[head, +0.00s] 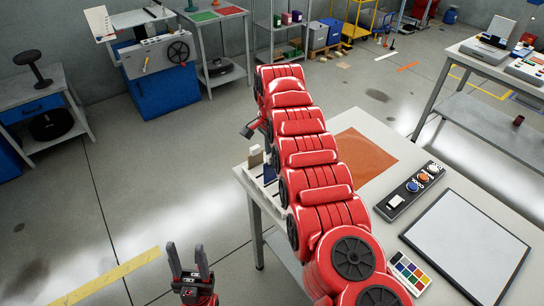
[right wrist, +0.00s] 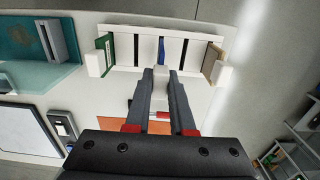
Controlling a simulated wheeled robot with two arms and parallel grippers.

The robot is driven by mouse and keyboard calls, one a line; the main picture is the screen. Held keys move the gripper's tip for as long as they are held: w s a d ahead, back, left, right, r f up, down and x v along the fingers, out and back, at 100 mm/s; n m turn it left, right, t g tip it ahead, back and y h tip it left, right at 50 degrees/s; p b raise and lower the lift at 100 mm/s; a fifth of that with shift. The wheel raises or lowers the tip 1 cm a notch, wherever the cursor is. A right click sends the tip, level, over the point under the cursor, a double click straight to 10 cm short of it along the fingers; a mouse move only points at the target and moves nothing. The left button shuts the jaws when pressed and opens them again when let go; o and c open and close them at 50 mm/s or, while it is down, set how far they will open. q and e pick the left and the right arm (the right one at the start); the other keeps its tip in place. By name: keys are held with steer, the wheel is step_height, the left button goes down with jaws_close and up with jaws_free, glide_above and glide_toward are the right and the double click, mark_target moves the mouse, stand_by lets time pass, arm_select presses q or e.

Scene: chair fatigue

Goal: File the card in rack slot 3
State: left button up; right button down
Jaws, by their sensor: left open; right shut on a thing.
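The white rack (right wrist: 120,62) shows in the right wrist view, with upright dividers, a green piece (right wrist: 108,50) at its left end and a tan piece (right wrist: 213,60) at its right end. My right gripper (right wrist: 161,74) is shut on the card, a pale piece seen nearly edge-on between the fingertips. A blue upright strip (right wrist: 161,49) stands just beyond the tips, near the rack's middle; I cannot tell whether it belongs to the card. In the head view my right arm hides that gripper and most of the rack (head: 255,157). My left gripper (head: 188,262) is open and empty, left of the table.
The table holds an orange mat (head: 365,157), a button box (head: 412,190), a white board (head: 467,247) and a colour palette (head: 409,272). A teal tray (right wrist: 22,42) lies left of the rack in the right wrist view. Open floor lies left of the table.

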stand_by(0.8)
steer(key=b, duration=0.3)
glide_above(272, 180)
steer(key=shift+w+f, duration=0.2)
steer(key=shift+f, duration=1.85)
steer(key=c, duration=0.7)
jaws_free()
steer(key=shift+r, duration=0.1)
steer(key=shift+r, duration=0.25)
step_height(272, 180, up, 6)
steer(key=shift+d, duration=0.15)
step_height(272, 180, up, 11)
steer(key=p, duration=1.1)
